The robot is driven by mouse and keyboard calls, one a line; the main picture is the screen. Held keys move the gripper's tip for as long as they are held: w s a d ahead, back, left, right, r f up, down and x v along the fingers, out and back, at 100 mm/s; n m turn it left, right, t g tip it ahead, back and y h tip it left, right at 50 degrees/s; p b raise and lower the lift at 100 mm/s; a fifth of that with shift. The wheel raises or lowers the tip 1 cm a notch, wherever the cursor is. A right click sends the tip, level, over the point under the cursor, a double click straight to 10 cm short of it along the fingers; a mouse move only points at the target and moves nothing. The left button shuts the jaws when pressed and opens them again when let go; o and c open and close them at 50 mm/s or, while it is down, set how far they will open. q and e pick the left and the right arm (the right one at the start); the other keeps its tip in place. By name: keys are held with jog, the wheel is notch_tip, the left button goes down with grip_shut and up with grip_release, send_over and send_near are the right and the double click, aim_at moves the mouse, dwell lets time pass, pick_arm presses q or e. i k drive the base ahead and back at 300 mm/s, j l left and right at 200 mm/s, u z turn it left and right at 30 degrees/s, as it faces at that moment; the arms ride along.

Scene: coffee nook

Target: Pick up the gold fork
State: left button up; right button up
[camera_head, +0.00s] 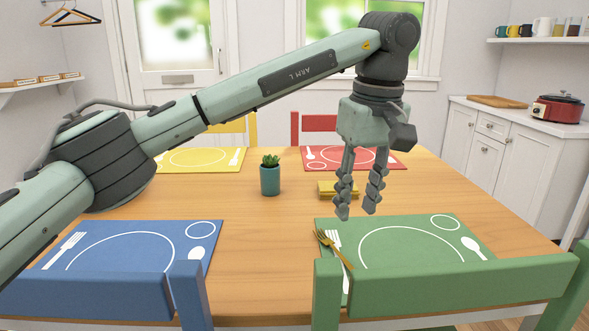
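The gold fork (327,241) lies at the left edge of the green placemat (400,222), by the white fork printed there. Its tines point up and left, and its lower part runs towards the green chair. My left gripper (356,214) hangs fingers down above the table, a little above and to the right of the fork in the picture. Its two fingers are apart with nothing between them, and it does not appear to touch the fork. My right gripper is not in view.
A gold-yellow block-like item (336,189) lies behind the gripper, partly hidden. A potted plant (270,175) stands mid-table. Blue (140,232), yellow (200,160) and red (385,158) placemats lie around. A green chair (450,285) and a blue chair (90,293) stand at the near edge.

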aim_at(329, 242)
jog(key=k, duration=1.3)
